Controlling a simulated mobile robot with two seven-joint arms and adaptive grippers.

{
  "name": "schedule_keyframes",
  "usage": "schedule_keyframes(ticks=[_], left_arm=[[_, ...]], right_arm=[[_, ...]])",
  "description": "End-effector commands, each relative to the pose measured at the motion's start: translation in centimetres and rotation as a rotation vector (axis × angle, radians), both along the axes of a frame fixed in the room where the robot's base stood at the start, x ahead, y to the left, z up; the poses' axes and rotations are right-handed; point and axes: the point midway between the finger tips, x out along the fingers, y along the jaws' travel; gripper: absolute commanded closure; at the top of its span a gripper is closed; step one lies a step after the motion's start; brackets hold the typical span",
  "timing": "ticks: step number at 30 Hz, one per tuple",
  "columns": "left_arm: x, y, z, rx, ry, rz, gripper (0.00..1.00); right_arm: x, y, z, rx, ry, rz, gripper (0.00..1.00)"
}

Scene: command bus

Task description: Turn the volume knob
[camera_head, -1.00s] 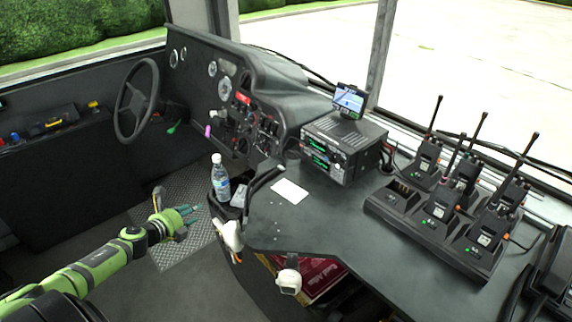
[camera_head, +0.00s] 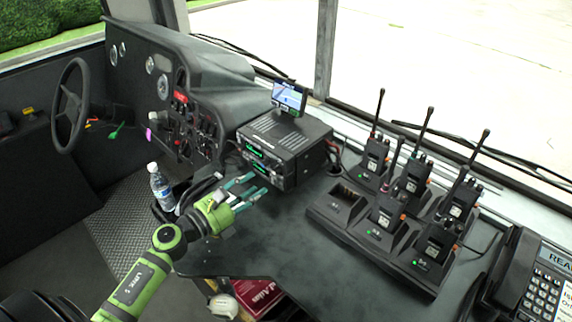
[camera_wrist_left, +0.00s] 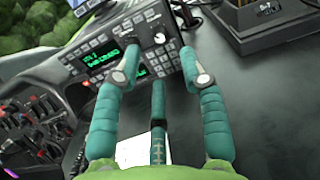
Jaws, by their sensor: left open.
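A black two-unit radio (camera_head: 285,140) with green displays stands on the dark counter. In the left wrist view its front (camera_wrist_left: 118,48) faces me, with rows of buttons and a round knob with a pale mark (camera_wrist_left: 160,38). Any label naming the volume knob is too small to read. My left gripper (camera_head: 254,186) is open and empty just in front of the radio. In the left wrist view its teal fingers (camera_wrist_left: 160,50) point at the panel, with the pale-marked knob between the tips. The right gripper is not seen.
A small screen (camera_head: 290,97) stands on the radio. A charger rack (camera_head: 325,211) with several handheld radios is to the right. A water bottle (camera_head: 161,188) stands left of my gripper. A white card (camera_wrist_left: 143,152) lies on the counter. A telephone (camera_head: 512,275) is at the far right.

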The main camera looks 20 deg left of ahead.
Motion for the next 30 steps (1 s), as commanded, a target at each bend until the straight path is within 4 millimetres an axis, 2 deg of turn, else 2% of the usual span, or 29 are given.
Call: schedule_keyframes(ticks=[6, 12, 18, 22, 26, 27, 30], left_arm=[[2.0, -0.8, 0.3, -0.007, -0.002, 0.002, 0.58], [4.9, -1.9, 0.2, -0.008, 0.000, 0.002, 0.58], [6.4, -2.5, -0.1, -0.006, 0.002, 0.001, 0.58], [6.6, -2.5, -0.2, -0.006, 0.002, 0.001, 0.58], [6.6, -2.5, -0.2, -0.006, 0.002, 0.001, 0.58], [6.6, -2.5, -0.2, -0.006, 0.002, 0.001, 0.62], [6.6, -2.5, -0.2, -0.006, 0.002, 0.001, 1.00]], right_arm=[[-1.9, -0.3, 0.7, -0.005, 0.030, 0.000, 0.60], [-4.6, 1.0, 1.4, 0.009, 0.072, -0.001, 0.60], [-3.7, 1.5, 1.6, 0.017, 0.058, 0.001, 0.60], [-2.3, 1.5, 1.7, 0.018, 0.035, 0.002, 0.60], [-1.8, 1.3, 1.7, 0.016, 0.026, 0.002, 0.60], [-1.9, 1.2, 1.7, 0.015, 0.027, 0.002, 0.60], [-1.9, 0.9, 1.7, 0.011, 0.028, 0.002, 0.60]])
